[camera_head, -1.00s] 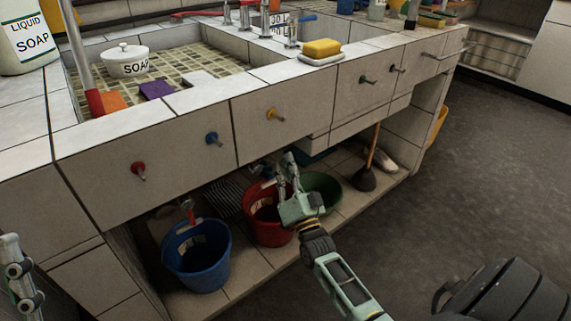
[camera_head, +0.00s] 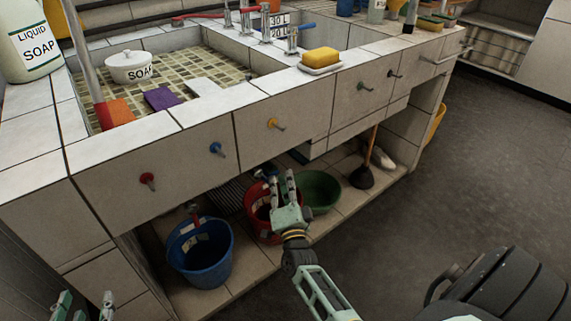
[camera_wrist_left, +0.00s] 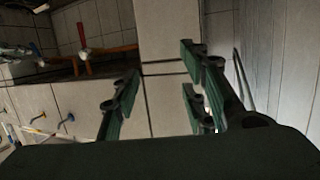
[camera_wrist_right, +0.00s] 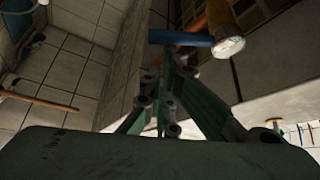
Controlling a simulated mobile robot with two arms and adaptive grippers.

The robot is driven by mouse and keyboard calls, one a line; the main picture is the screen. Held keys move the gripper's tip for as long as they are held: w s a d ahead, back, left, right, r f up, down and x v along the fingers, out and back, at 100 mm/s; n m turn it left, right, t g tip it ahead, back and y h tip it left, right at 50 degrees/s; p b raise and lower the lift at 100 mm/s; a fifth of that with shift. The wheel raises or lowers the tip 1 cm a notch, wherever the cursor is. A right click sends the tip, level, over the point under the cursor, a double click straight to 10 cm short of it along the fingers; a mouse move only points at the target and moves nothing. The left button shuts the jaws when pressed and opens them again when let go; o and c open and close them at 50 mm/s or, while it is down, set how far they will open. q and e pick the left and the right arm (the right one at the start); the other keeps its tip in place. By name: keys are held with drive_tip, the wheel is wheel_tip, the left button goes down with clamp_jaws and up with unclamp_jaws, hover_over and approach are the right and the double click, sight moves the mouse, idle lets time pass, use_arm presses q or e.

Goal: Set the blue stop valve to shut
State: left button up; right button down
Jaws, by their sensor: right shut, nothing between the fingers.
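The blue stop valve shows in the right wrist view as a blue lever (camera_wrist_right: 180,38) with a pale round cap at its right end, beside a copper-orange pipe. The lever lies crosswise to the pipe there. In the head view the valve (camera_head: 262,173) is a small blue and metal shape under the counter, above the red bucket. My right gripper (camera_head: 282,174) is shut and empty, just right of it. In the right wrist view its fingertips (camera_wrist_right: 168,60) are close below the lever; contact is unclear. My left gripper (camera_head: 84,302) is open and empty at the lower left, also in its wrist view (camera_wrist_left: 158,78).
A red valve (camera_head: 193,209) hangs above the blue bucket (camera_head: 200,265). A red bucket (camera_head: 257,222), green basin (camera_head: 320,192) and plunger (camera_head: 362,177) stand on the low shelf. Coloured knobs, including a blue one (camera_head: 216,149), stick out of the counter front. Open floor lies right.

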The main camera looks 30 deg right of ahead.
use_arm(q)
drive_tip(key=s+a+f+g+y+p, duration=0.1)
drive_tip(key=s+a+f+g+p, duration=0.1)
drive_tip(key=s+f+g, duration=0.3)
drive_tip(key=s+a+f+g+y+p, duration=0.1)
drive_tip(key=s+a+f+g+p, duration=0.2)
drive_tip(key=s, duration=0.9)
drive_tip(key=shift+a+f+n+g+y, duration=0.35)
drive_tip(key=shift+a+f+g, duration=0.2)
drive_tip(key=shift+f+g, duration=0.95)
use_arm(e)
drive_tip(key=shift+s+a+f+m+g, duration=0.1)
drive_tip(key=shift+a+f+m+g, duration=0.35)
drive_tip(key=shift+m, duration=0.5)
drive_tip(key=shift+w+a+f+m+g, duration=0.1)
drive_tip(key=shift+a+f+m+g, duration=0.2)
drive_tip(key=shift+a+m+g, duration=0.45)
drive_tip(key=shift+s+a+f+m+g, duration=0.15)
drive_tip(key=shift+f+m+g, duration=0.25)
drive_tip(key=shift+m, duration=0.7)
use_arm(q)
drive_tip(key=shift+w, duration=0.1)
use_arm(e)
drive_tip(key=shift+a, duration=0.1)
